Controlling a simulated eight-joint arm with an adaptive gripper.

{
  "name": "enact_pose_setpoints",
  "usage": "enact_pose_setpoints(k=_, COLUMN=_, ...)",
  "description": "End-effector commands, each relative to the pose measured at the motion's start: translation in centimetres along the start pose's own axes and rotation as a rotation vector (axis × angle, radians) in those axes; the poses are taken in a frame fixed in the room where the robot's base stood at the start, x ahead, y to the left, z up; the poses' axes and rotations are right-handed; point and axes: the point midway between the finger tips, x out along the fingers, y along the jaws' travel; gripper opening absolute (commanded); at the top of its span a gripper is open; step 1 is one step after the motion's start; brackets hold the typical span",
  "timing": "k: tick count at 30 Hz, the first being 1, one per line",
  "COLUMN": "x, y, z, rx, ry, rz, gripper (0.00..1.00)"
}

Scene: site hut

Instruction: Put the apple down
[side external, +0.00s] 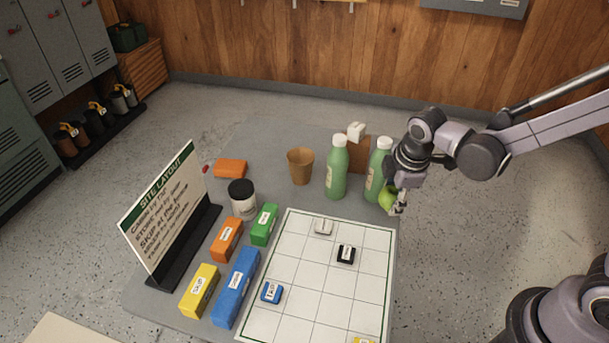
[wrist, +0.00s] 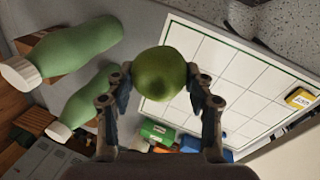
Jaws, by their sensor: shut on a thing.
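A green apple (side external: 387,198) is held at the end of my arm, near the right edge of the table. It also shows in the wrist view (wrist: 160,73), between the fingertips. My gripper (side external: 397,205) is shut on the apple; in the wrist view, its two fingers (wrist: 158,80) flank the fruit. The apple is beside the right green bottle and close to the back right corner of the white grid board. I cannot tell how high it is above the table.
Two green bottles (side external: 337,168) (side external: 375,170) stand left of my gripper. A brown cup (side external: 300,166), a jar (side external: 242,198) and a sign (side external: 165,215) stand further left. The grid board (side external: 310,270) bears small labelled blocks. Coloured blocks (side external: 236,287) lie left of it.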

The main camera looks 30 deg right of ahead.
Motion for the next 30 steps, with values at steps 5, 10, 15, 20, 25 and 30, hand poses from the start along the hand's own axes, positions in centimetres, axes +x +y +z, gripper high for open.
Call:
enact_pose_setpoints(k=5, x=-1.0, y=-3.7, z=-3.6, rx=-0.023, ry=0.004, rz=0.002, gripper=0.17)
enact_pose_setpoints(k=10, x=-1.6, y=-5.9, z=-5.4, rx=-0.027, ry=0.006, rz=0.007, gripper=0.17)
enact_pose_setpoints(k=15, x=-1.7, y=-7.1, z=-6.5, rx=-0.029, ry=0.007, rz=0.008, gripper=0.17)
enact_pose_setpoints(k=20, x=-0.6, y=-8.8, z=-8.6, rx=-0.032, ry=0.008, rz=0.009, gripper=0.17)
enact_pose_setpoints(k=25, x=0.9, y=-10.9, z=-11.3, rx=-0.032, ry=0.007, rz=0.009, gripper=0.17)
enact_pose_setpoints(k=30, x=2.3, y=-13.0, z=-13.9, rx=-0.031, ry=0.008, rz=0.009, gripper=0.17)
